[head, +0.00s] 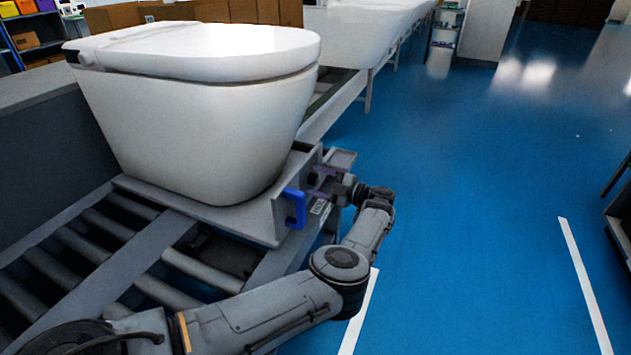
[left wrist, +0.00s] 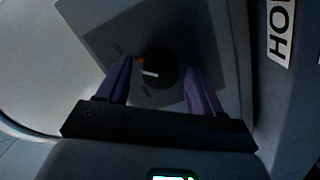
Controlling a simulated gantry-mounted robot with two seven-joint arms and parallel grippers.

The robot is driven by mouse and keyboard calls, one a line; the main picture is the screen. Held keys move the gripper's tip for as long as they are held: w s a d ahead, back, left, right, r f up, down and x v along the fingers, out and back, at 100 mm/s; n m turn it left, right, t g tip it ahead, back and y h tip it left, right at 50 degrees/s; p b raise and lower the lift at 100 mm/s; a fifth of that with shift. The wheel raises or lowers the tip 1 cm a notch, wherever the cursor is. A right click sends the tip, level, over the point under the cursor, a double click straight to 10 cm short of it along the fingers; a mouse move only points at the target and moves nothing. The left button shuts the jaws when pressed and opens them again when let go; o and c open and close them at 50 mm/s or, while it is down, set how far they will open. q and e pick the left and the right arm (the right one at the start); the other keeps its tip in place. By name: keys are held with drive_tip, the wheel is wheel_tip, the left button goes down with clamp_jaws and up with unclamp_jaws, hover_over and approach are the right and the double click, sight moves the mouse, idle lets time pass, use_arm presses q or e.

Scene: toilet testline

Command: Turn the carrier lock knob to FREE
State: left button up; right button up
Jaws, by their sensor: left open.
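The dark round knob (left wrist: 163,76) sits on a grey plate (left wrist: 105,40) in the left wrist view. It has a white pointer line, and a small orange mark lies at its upper left edge. Small lettering beside it is too dim to read. My left gripper (left wrist: 159,66) is open, with one purple finger on each side of the knob; a gap shows on both sides. In the head view my left gripper (head: 322,184) is at the carrier's right end, and the knob is hidden there. My right gripper is not in view.
A white toilet (head: 190,120) stands on the grey carrier (head: 225,218) over a roller conveyor (head: 75,240). Blue floor (head: 470,200) lies open to the right.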

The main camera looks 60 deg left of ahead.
use_arm(q)
drive_tip(key=shift+d, duration=0.1)
drive_tip(key=shift+c, duration=0.4)
drive_tip(key=shift+w, duration=0.1)
drive_tip(key=shift+c, duration=1.3)
drive_tip(key=c, duration=0.7)
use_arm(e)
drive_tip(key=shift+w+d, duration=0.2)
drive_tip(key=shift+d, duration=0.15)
